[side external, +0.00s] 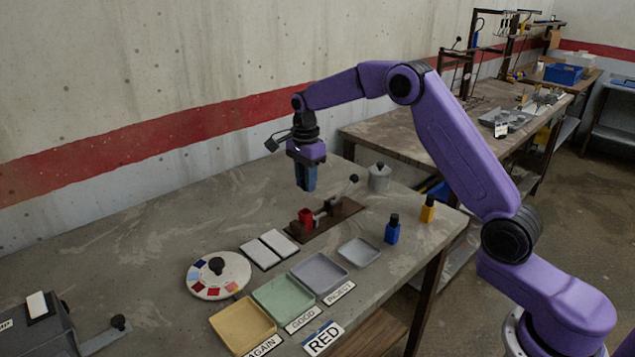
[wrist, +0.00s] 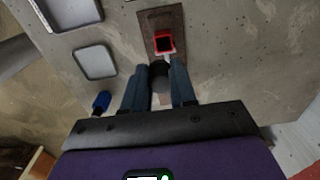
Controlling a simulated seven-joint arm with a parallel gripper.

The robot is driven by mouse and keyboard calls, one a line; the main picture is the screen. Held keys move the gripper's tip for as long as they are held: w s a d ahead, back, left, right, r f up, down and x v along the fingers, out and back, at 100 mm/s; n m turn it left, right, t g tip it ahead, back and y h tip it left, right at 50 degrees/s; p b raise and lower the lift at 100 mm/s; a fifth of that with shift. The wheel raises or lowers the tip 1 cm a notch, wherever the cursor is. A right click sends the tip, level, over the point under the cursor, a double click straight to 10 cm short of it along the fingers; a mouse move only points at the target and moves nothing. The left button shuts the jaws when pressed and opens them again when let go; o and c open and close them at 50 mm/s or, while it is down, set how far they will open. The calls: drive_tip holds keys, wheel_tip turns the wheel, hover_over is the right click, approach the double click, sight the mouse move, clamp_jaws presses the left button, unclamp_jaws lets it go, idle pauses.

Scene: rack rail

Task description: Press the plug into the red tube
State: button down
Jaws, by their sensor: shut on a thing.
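In the side view the fingers hide the plug.
A grey lidded pot (side external: 379,177), a blue bottle (side external: 392,232) and a yellow bottle (side external: 428,210) stand to the right. Trays (side external: 319,272) and a colour dial (side external: 218,275) lie in front.

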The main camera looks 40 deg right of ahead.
drive_tip(key=shift+w+f, duration=0.2)
drive_tip(key=shift+w, duration=0.1)
drive_tip(key=shift+f, duration=3.1)
drive_tip(key=shift+f, duration=0.15)
drive_tip(key=shift+c, duration=1.7)
unclamp_jaws()
drive_tip(key=shift+r, duration=3.5)
drive_tip(key=shift+c, duration=0.4)
